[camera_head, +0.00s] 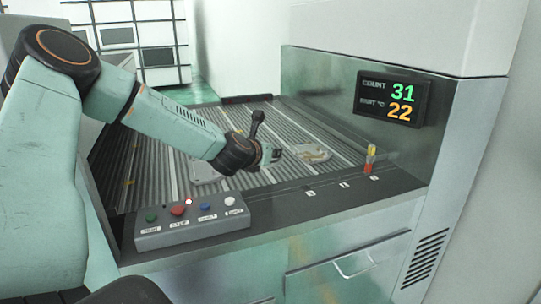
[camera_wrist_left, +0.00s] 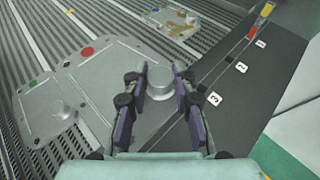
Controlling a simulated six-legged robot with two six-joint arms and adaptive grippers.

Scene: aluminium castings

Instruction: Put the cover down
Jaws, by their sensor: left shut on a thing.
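My left gripper (camera_head: 272,155) is shut on the round knob of a grey cover (camera_wrist_left: 100,70). In the left wrist view the fingers (camera_wrist_left: 161,82) stand on both sides of the knob (camera_wrist_left: 160,78). The cover is a flat plate with a red dot near its far edge. The gap between it and the surface below is hard to judge. A second grey plate (camera_wrist_left: 45,108) with a round boss lies beside it on the slats; a grey plate (camera_head: 203,173) also shows left of the gripper in the head view. My right gripper is not in view.
A casting (camera_head: 311,152) with yellowish parts inside lies on the slatted bed (camera_head: 150,165). A button box (camera_head: 190,228) stands at the front edge. A red and yellow piece (camera_head: 370,158) stands on the dark ledge near number labels. A wall with a display (camera_head: 391,99) bounds the right.

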